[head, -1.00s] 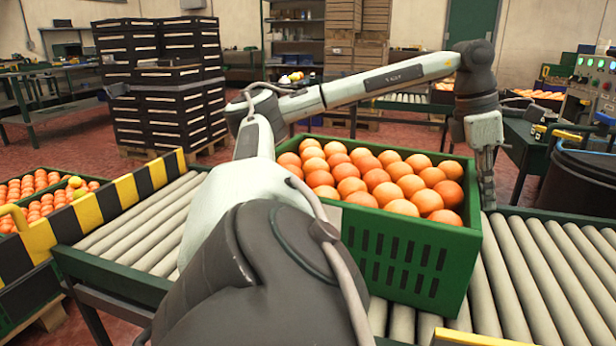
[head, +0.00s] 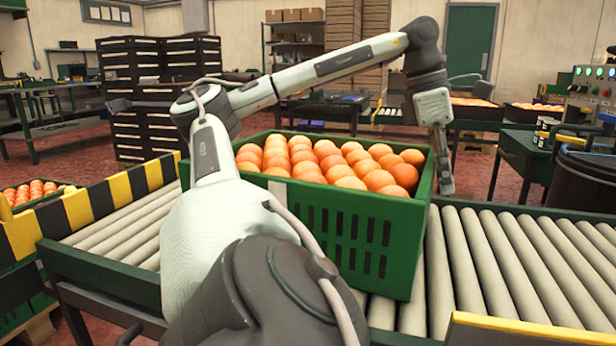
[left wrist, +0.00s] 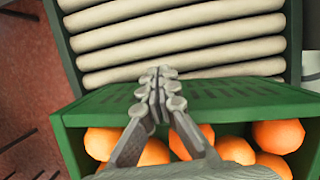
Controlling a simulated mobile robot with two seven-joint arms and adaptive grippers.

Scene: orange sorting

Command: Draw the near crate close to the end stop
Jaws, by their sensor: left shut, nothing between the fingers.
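The near crate (head: 350,238) is green, full of oranges, and sits upright on the roller conveyor in the head view. The end stop (head: 95,203), a yellow-and-black striped bar, crosses the conveyor to its left; bare rollers show between them, partly behind my arm. My left arm reaches over the crate. My left gripper (head: 446,183) points down at the crate's right side, shut and empty. In the left wrist view, the shut fingertips (left wrist: 159,80) show at the crate's slotted wall (left wrist: 215,101), with rollers beyond. Whether they touch the wall I cannot tell. My right gripper is out of view.
Bare rollers (head: 520,262) run right of the crate. A yellow-edged rail (head: 540,332) lies at the lower right. Another crate of oranges (head: 32,192) stands low at the left, beyond the striped bar. A dark drum (head: 588,185) stands at the right.

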